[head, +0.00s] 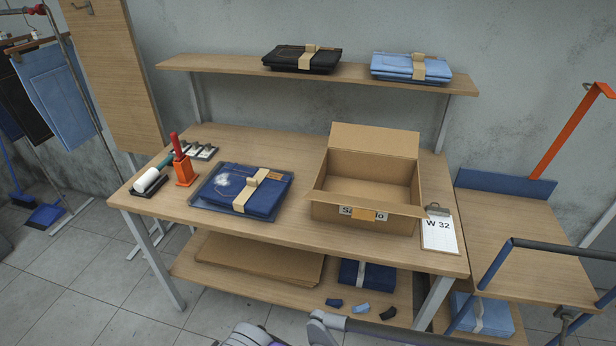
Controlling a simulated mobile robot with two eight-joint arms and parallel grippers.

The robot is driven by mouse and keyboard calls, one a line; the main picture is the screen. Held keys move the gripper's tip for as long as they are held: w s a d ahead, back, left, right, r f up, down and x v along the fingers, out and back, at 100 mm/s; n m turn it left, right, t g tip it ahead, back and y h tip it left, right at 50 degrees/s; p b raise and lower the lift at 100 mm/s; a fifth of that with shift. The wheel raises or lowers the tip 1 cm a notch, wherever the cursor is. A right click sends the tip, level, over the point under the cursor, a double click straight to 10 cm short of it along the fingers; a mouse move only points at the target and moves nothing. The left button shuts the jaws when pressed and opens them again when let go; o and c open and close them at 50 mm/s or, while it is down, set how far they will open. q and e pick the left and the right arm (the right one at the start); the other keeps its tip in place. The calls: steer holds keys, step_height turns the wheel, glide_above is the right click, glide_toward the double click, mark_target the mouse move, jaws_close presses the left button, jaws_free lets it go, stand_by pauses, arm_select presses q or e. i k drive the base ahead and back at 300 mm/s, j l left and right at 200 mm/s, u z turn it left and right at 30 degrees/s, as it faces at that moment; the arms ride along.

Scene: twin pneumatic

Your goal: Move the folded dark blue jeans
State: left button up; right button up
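Folded dark blue jeans (228,200) with a tan paper band lie flat on the left half of the wooden worktable (290,152). A pale whitish patch shows on their upper left, and a thin dark blue sheet or tray edge shows beneath them. Another folded dark blue bundle (378,279) with a light band lies on the shelf below the tabletop. An open cardboard box (333,213) stands to the right of the jeans on the table. Grey parts of my arms show at the bottom edge, well away from the jeans; neither gripper can be made out.
Black jeans (285,57) and light blue jeans (395,67) lie on the upper shelf. A clipboard (439,232) reading W 32 is beside the box. A blue-framed cart (520,228) stands right.

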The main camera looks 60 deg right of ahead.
mark_target(241, 189)
steer(key=z, duration=1.95)
steer(key=i+j+z, duration=0.3)
steer(key=j, duration=1.55)
steer(key=k+j+z, duration=0.1)
steer(key=j+z, duration=0.25)
steer(key=j, duration=1.45)
